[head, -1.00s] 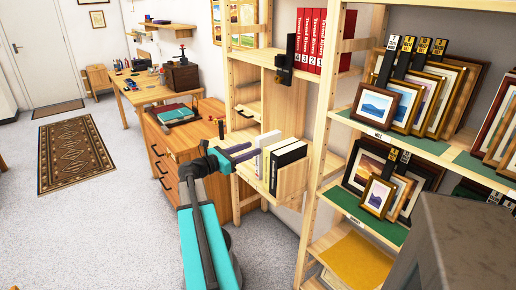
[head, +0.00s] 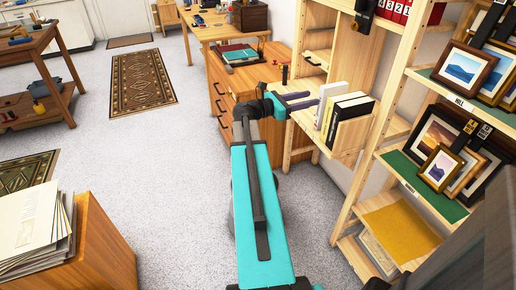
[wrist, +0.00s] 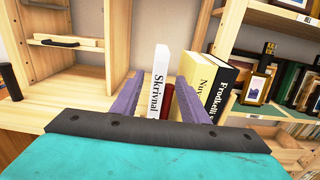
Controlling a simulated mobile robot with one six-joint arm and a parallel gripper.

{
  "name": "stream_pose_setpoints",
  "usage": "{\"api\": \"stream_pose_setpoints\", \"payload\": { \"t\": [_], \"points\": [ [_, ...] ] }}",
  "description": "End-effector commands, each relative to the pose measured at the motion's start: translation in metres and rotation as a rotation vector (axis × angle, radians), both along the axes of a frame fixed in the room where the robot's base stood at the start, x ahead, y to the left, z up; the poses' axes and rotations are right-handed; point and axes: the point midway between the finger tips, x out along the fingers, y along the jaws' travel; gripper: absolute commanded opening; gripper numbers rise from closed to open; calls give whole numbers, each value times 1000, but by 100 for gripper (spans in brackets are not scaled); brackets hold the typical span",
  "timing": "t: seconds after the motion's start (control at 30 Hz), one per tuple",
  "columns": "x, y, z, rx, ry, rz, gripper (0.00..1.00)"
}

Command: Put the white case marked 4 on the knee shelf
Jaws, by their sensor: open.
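A white case (wrist: 159,75) lettered "Skrivnal" stands upright on a light wooden shelf board, and it also shows in the head view (head: 327,112). I cannot read a 4 on it. My gripper (wrist: 158,88) is open, its two purple fingers to either side of the white case in the wrist view, with gaps visible on both sides. In the head view my gripper (head: 306,101) points at the case's spine. A dark red thing (wrist: 168,101) shows low beside the case, partly hidden.
A cream book (wrist: 207,85) and a black book (wrist: 229,92) stand just right of the case. Framed prints (head: 440,168) fill the right-hand rack. A wooden drawer cabinet (head: 232,92) stands left of the shelf. The carpeted floor (head: 150,150) is open on the left.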

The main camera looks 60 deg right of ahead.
Motion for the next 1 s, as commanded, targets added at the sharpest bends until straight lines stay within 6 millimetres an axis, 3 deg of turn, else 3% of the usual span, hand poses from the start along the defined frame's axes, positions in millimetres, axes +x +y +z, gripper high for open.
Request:
{"api": "stream_pose_setpoints", "payload": {
  "t": [0.17,0.27,0.37,0.47,0.7,1.0],
  "points": [
    [4,3,-7,6,-12,7,40],
    [13,10,-25,24,-48,23,40],
    [30,24,-57,55,-115,48,40],
    [52,47,-101,102,-209,74,40],
    [102,129,-223,249,-468,90,40],
    [130,261,-358,434,-734,-15,40]
  ]
}}
